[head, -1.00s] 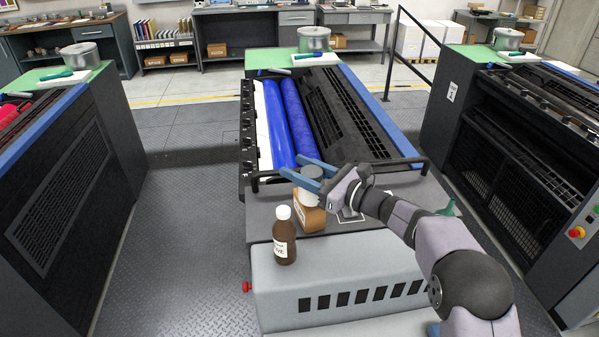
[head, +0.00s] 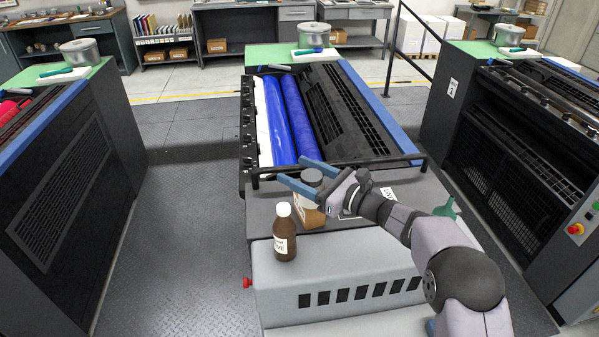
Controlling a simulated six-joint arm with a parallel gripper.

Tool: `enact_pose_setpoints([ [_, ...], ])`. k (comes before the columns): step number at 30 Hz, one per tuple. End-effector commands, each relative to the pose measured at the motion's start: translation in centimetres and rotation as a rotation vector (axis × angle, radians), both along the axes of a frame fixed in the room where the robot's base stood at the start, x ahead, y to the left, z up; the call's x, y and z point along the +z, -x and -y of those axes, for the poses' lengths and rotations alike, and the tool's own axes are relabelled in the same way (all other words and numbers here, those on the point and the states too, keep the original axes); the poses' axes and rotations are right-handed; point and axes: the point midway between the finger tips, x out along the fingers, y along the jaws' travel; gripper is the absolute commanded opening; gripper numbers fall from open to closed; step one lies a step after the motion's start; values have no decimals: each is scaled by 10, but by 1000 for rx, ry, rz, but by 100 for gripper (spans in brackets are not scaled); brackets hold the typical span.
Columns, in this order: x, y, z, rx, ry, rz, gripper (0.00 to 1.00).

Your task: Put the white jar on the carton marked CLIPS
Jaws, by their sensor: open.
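The white jar (head: 308,190) with its grey lid stands upright at the carton (head: 312,215), apparently on its top; the contact is hard to see. The carton is small and brown and sits on the grey ledge of the middle press. Its marking is too small and hidden to read. My gripper (head: 290,169) comes in from the right with its blue fingers open, one on each side of the jar near its lid. The near finger and the wrist hide part of the jar and the carton.
A brown bottle with a white cap (head: 284,235) stands close in front of the carton, to its left. A green funnel (head: 446,208) and a white label (head: 388,193) are to the right, near my arm. A black rail (head: 340,167) runs behind the carton.

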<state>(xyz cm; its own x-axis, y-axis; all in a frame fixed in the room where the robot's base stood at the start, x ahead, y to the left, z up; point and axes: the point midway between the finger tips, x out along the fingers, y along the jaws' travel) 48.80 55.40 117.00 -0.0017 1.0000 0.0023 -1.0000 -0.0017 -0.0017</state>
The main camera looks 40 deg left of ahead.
Motion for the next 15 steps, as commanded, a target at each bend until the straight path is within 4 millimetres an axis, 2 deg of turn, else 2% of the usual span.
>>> enact_pose_setpoints([
  [4,4,0,0,0,0,0,60],
  [7,0,-1,10,-1,0,0,60],
  [15,-1,-2,54,-4,-1,0,60],
])
